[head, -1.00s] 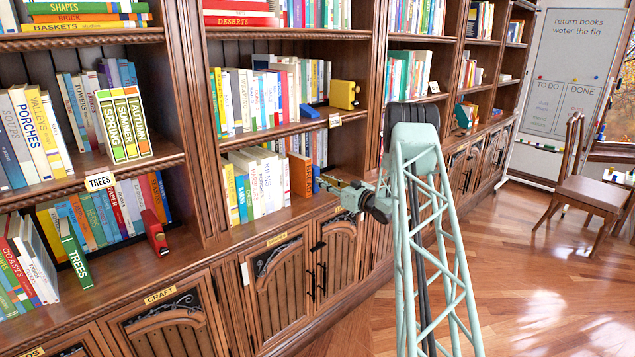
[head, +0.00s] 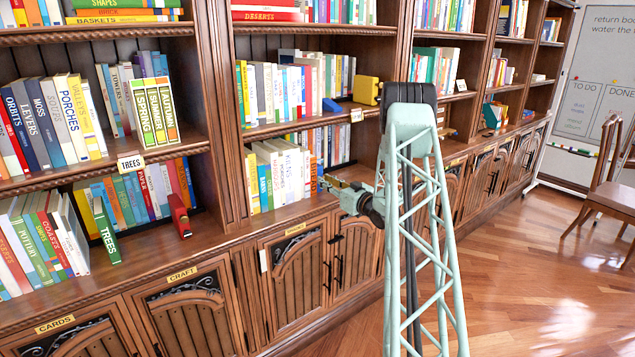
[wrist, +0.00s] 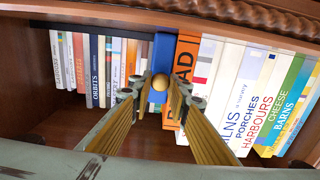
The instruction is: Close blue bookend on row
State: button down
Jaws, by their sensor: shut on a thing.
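The blue bookend (wrist: 164,52) stands upright in the wrist view, with a round gold knob (wrist: 160,83) on its front. My gripper (wrist: 160,88) is shut on that knob, one finger on each side. A tall orange book (wrist: 184,62) stands right beside the bookend, at the end of the row of books (wrist: 240,88) to its right. A white book beside the orange one leans slightly. In the head view my gripper (head: 328,183) reaches in at the front of the lower middle shelf, at the row's right end. The bookend is hardly visible there.
More books (wrist: 92,68) stand deeper in the shelf, left of the bookend in the wrist view. Upright panels and the shelf above bound the bay. A yellow bookend (head: 366,90) is one shelf up; a red one (head: 180,215) is in the left bay. Bare shelf lies left of my fingers in the wrist view.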

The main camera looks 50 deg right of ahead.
jog(key=shift+a, duration=0.2)
jog(key=c, duration=2.5)
grip_release()
jog(key=shift+w+a, duration=0.1)
jog(key=shift+a, duration=0.05)
jog(key=shift+o, duration=0.2)
jog(key=shift+s, duration=0.25)
jog(key=shift+s, duration=0.95)
jog(key=s+a, duration=0.1)
jog(key=s, duration=0.8)
jog(key=shift+s+a, duration=0.3)
jog(key=shift+a, duration=0.05)
